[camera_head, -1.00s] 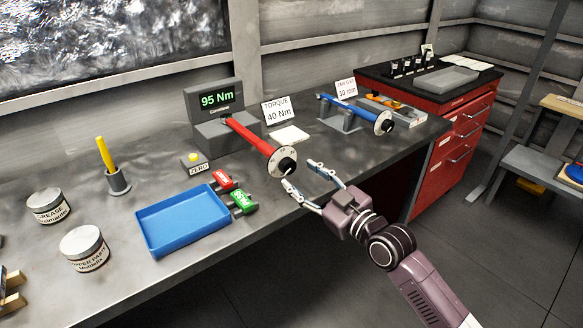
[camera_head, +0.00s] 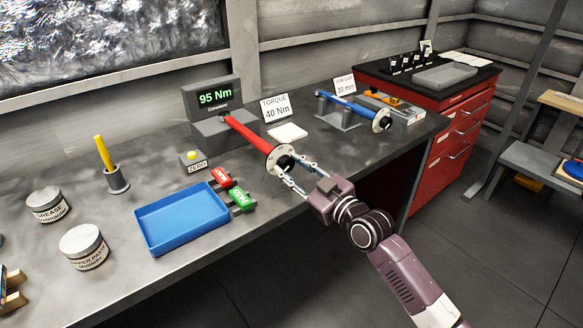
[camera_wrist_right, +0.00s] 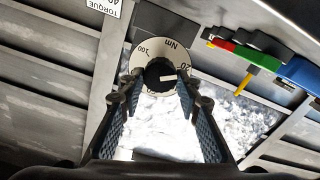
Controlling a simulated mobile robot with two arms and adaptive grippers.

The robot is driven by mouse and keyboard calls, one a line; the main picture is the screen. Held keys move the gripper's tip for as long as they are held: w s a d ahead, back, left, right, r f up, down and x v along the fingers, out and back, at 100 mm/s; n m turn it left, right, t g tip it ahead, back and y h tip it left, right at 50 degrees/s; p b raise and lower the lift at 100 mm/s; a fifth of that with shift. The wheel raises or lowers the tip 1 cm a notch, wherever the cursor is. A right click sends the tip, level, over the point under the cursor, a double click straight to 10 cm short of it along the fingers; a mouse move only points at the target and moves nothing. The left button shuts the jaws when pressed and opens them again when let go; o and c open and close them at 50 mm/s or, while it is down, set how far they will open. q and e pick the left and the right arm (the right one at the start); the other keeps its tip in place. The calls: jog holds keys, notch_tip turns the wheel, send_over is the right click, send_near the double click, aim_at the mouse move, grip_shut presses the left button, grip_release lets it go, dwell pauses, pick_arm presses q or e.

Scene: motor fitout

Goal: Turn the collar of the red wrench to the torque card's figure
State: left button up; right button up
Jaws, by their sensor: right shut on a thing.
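The red wrench (camera_head: 247,134) rests in the grey console (camera_head: 213,117), whose display reads 95 Nm. Its near end has a pale dial plate and a black collar (camera_head: 286,161). My right gripper (camera_head: 289,170) is shut on this collar from the bench's front side. In the right wrist view the fingers flank the black collar (camera_wrist_right: 159,74). The pale dial (camera_wrist_right: 140,58) there shows 100, 20 and Nm; the collar's white mark points right, just below the 20. A lower figure is partly hidden. The torque card (camera_head: 276,107) reads 40 Nm. My left gripper is not in view.
A blue wrench (camera_head: 353,107) lies on a stand to the right, near a 30 mm card (camera_head: 344,85). A blue tray (camera_head: 181,222), red and green tagged pieces (camera_head: 241,201), a ZERO button (camera_head: 194,160) and two tins stand left. The bench front edge runs beneath my arm.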

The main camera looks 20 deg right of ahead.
jog(key=shift+m, duration=0.3)
jog(key=shift+r+m+p, duration=0.1)
jog(key=shift+m+p, duration=0.35)
jog(key=shift+m, duration=0.05)
jog(key=m+p, duration=0.1)
jog(key=m, duration=0.2)
jog(key=shift+d, duration=0.1)
jog(key=m+p, duration=0.1)
jog(key=m, duration=0.2)
jog(key=shift+w+m, duration=0.1)
jog(key=shift+m, duration=0.3)
jog(key=shift+d+m+p, duration=0.1)
jog(key=shift+m+p, duration=0.45)
jog(key=shift+m, duration=1.05)
jog(key=o, duration=1.1)
jog(key=shift+o, duration=0.2)
